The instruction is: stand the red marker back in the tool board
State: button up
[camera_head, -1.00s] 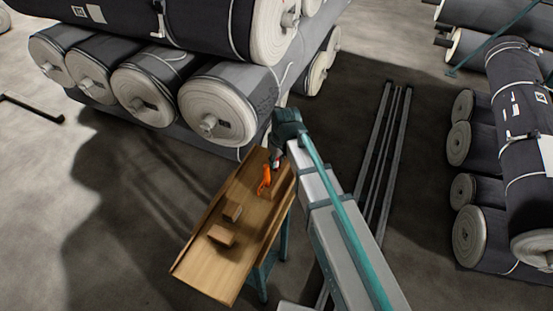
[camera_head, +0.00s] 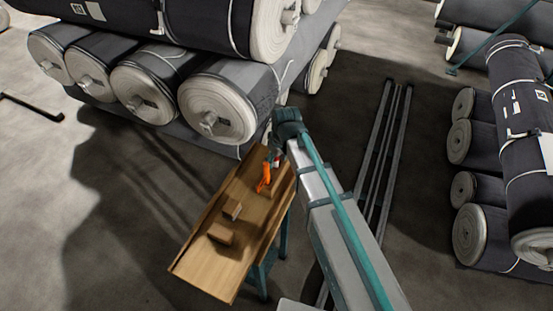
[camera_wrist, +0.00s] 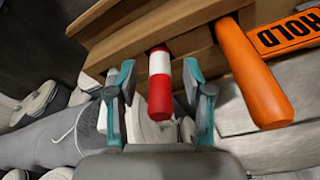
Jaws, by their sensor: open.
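The marker (camera_wrist: 160,92), with red and white bands, shows in the wrist view between my two fingers. Its upper end meets the edge of the wooden tool board (camera_wrist: 115,45), and it appears to be seated there; the slot itself is hidden. My gripper (camera_wrist: 156,72) is open, with one teal finger on each side of the marker and a visible gap to each. In the head view my gripper (camera_head: 277,156) is at the far end of the wooden table (camera_head: 208,272), where the marker is too small to make out clearly.
An orange-handled tool (camera_wrist: 252,75) sits in the board close to the right of my right finger, with an orange HOLD tag (camera_wrist: 290,33) beyond it.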

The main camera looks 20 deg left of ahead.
notch_tip(320, 180, up, 12)
jog(key=s+d, duration=0.1)
jog(key=shift+s+d+f, duration=0.15)
jog(key=shift+d, duration=0.25)
dwell(0.4)
jog(key=s+d+f+m+g+h, duration=0.1)
jog(key=s+d+f+m, duration=0.15)
jog(key=d+f, duration=0.5)
jog(key=s+d+f+m+g, duration=0.15)
jog(key=s+d+f, duration=0.3)
jog(key=f, duration=0.65)
jog(key=s+d+f+m+h, duration=0.1)
jog(key=s+d+f+m, duration=0.2)
jog(key=d+f, duration=0.55)
jog(key=s+d+f+m+g, duration=0.1)
jog(key=s+d+f, duration=0.3)
jog(key=s, duration=0.4)
jog(key=s+d+f+m+g, duration=0.1)
jog(key=s+d+f+g, duration=0.1)
jog(key=s+d+f, duration=0.3)
jog(key=s+d+f+m+g, duration=0.2)
jog(key=s+d+f, duration=0.2)
jog(key=s, duration=0.9)
notch_tip(320, 180, down, 3)
jog(key=shift+s+d+r, duration=0.15)
jog(key=shift+d, duration=0.15)
jog(key=shift+g, duration=0.25)
